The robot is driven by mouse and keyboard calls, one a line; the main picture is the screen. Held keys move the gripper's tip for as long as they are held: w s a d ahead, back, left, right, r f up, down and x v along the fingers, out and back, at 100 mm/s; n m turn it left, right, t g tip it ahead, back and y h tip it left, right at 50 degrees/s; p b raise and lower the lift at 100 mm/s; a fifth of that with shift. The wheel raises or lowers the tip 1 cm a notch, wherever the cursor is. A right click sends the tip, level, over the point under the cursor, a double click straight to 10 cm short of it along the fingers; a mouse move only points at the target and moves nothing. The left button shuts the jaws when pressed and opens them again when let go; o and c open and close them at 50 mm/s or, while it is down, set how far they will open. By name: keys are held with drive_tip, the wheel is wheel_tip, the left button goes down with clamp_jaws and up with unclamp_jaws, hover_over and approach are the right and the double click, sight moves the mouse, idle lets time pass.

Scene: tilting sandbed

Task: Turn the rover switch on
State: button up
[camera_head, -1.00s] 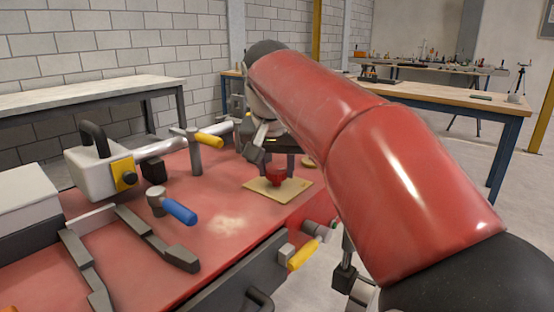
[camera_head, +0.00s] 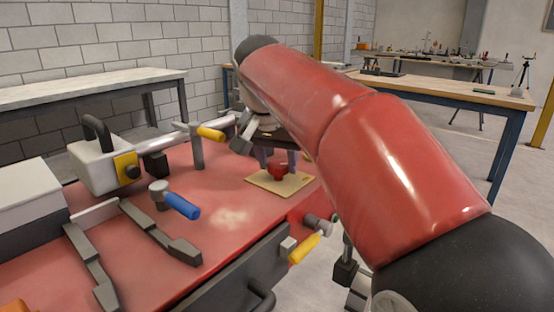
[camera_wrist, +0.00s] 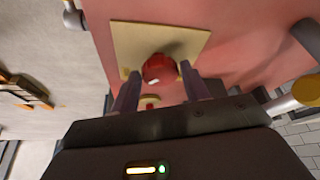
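A red knob (camera_head: 278,171), which looks like the rover switch, stands on a flat tan plate (camera_head: 262,184) on the red table. In the wrist view the same red knob (camera_wrist: 158,68) with a small white mark sits in front of the tan plate (camera_wrist: 125,42). My gripper (camera_head: 277,158) is open just over the knob. In the wrist view my gripper (camera_wrist: 157,78) has its two fingers apart, one on each side of the knob. I cannot tell whether either finger touches it. Part of the knob and plate is hidden by the fingers in the head view.
A blue-handled lever (camera_head: 182,206), a yellow-handled pipe valve (camera_head: 211,133) and a grey box with a black handle (camera_head: 95,165) stand to the left. A yellow-handled valve (camera_head: 304,247) juts from the front side. Bare red surface (camera_head: 225,235) lies left of the plate.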

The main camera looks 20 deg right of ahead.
drive_tip(key=shift+o, duration=1.3)
drive_tip(key=v, duration=0.7)
drive_tip(key=shift+r, duration=0.4)
drive_tip(key=shift+a, duration=0.1)
